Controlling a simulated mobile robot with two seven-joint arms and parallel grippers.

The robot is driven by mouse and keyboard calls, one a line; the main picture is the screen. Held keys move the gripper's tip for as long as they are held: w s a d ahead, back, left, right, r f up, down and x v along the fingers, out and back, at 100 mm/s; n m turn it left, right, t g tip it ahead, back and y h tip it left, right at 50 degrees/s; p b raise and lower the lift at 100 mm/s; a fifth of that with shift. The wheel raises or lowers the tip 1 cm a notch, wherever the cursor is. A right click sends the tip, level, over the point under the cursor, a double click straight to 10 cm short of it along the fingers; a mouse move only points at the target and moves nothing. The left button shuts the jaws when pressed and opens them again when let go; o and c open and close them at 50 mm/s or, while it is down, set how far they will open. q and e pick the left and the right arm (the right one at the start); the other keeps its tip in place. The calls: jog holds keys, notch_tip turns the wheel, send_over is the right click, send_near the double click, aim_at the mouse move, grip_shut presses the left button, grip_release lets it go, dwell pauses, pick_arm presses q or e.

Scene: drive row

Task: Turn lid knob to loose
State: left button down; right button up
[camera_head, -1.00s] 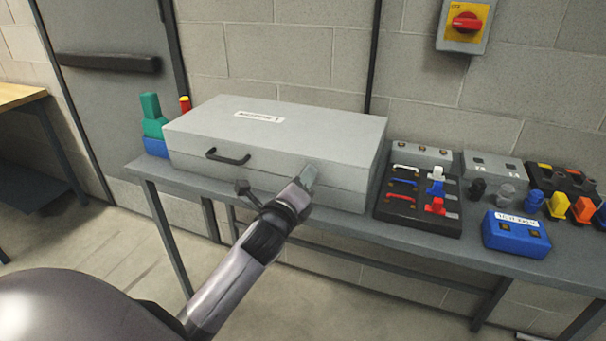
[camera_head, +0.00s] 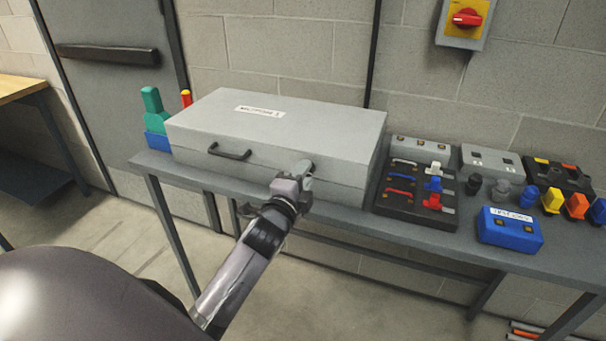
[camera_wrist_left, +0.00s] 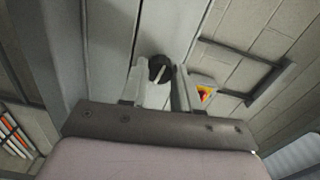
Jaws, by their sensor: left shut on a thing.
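A large grey box (camera_head: 260,150) with a lid, a white label and a black handle (camera_head: 230,151) on its front stands on the bench. My left gripper (camera_head: 304,172) is at the right part of the box's front. In the left wrist view, a round black knob (camera_wrist_left: 160,69) with a pale line across it sits between the two fingers of my left gripper (camera_wrist_left: 161,80). The gripper is shut on the knob. In the head view the gripper covers most of the knob. My right gripper is out of view.
On the grey bench (camera_head: 350,224), right of the box, are a black tray (camera_head: 408,212) of coloured parts, a blue box (camera_head: 510,230) and several coloured plugs. A green object (camera_head: 153,110) stands left of the box. A red wall switch (camera_head: 467,18) is above.

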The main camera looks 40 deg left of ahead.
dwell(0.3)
pick_arm(q)
jog(key=c, duration=0.8)
grip_release()
jog(key=shift+b+v, duration=0.3)
jog(key=shift+v, duration=3.3)
